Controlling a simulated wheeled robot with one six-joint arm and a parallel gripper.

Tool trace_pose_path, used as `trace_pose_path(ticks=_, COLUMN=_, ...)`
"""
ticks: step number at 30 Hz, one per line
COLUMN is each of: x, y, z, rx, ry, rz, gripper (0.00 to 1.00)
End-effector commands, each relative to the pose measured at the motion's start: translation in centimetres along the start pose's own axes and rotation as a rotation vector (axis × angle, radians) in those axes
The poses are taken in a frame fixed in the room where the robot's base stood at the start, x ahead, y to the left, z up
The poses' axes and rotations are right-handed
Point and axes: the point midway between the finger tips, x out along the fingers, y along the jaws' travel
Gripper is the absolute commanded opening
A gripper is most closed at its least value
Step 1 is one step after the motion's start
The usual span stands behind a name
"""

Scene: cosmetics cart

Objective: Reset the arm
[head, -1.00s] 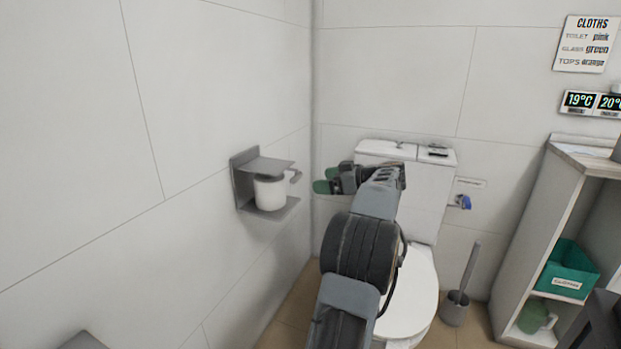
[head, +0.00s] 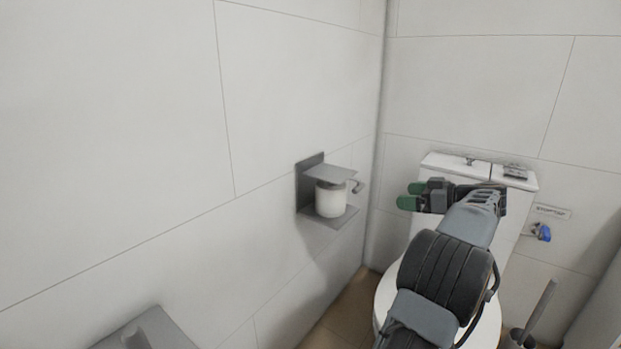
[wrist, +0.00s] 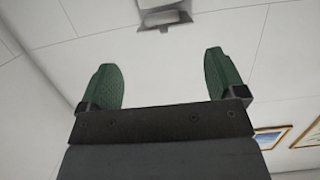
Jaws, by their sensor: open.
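My gripper (head: 408,196) is at the end of my raised arm, in front of the toilet cistern in the head view, with its green fingertips pointing left. In the wrist view my gripper (wrist: 163,80) is open, with nothing between its two green fingers. A grey wall holder (head: 311,190) with a white roll or cup (head: 330,199) in it is to the left of my gripper in the picture, apart from it. The holder also seems to show beyond the fingers in the wrist view (wrist: 162,18), partly cut off.
The white toilet (head: 487,320) stands behind my arm. A blue-handled valve (head: 541,232) is on the back wall, and a toilet brush (head: 540,315) stands at the lower right. A grey fixture (head: 170,330) is at the lower left. Two framed pictures (wrist: 285,138) show in the wrist view.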

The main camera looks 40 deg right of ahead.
Motion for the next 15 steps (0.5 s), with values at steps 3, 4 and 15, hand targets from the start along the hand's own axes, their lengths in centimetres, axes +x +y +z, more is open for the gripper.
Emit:
trace_pose_path(ticks=3, x=0.0, y=0.0, z=0.0, rx=0.0, ry=0.0, rz=0.0, gripper=0.89)
trace_pose_path(ticks=4, x=0.0, y=0.0, z=-0.1, rx=0.0, ry=0.0, rz=0.0, gripper=0.89)
trace_pose_path(ticks=15, x=10.2, y=-9.5, z=-9.3, rx=0.241, ry=-0.292, rz=-0.154, gripper=0.89)
